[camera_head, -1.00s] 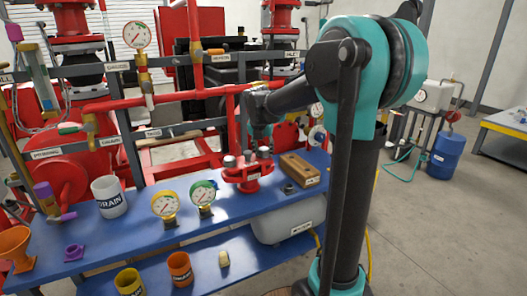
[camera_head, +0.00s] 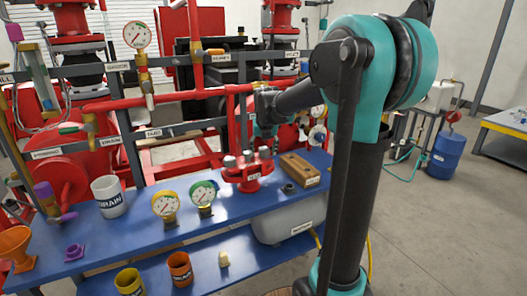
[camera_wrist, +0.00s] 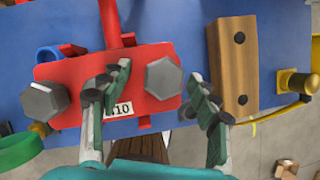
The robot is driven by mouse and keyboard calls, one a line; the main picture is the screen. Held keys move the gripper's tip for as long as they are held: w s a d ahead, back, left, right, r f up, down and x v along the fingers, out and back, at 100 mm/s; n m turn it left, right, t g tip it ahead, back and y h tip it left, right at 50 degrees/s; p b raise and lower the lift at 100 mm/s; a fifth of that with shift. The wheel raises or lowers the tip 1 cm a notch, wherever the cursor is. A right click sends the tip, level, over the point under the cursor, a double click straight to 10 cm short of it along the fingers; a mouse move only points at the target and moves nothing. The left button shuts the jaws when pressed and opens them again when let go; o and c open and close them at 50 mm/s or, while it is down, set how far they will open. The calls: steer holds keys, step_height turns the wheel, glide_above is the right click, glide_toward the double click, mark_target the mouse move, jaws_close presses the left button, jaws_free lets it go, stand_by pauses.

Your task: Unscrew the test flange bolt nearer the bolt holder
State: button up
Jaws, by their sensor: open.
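The red test flange (camera_head: 246,184) stands on the blue bench with grey hex bolts on top. In the wrist view, the flange (camera_wrist: 75,72) shows one bolt (camera_wrist: 42,101) at its left end and another bolt (camera_wrist: 163,78) at its right end, nearer the wooden bolt holder (camera_wrist: 236,95). My gripper (camera_wrist: 160,77) is open, with its fingers on either side of the right-hand bolt and apart from it. In the head view, my gripper (camera_head: 265,143) is above the flange's right end and is partly hidden. The bolt holder (camera_head: 303,178) lies just to the right.
Two gauges (camera_head: 165,204) and a white drain cup (camera_head: 108,198) stand left of the flange. A small dark ring (camera_head: 289,188) lies in front of the holder. Red pipes and a grey rail run behind the bench (camera_head: 130,237).

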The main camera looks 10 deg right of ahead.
steer(key=v, duration=1.2)
stand_by(0.3)
step_height(320, 180, up, 5)
steer(key=s+a+m+h, duration=0.1)
steer(key=a+m+h, duration=0.1)
steer(key=m, duration=0.2)
steer(key=shift+m, duration=0.3)
steer(key=x, duration=1.1)
steer(key=a+x, duration=0.1)
steer(key=x, duration=0.5)
steer(key=shift+s+f, duration=0.3)
steer(key=shift+s, duration=0.05)
steer(key=c, duration=1.2)
steer(key=o, duration=1.2)
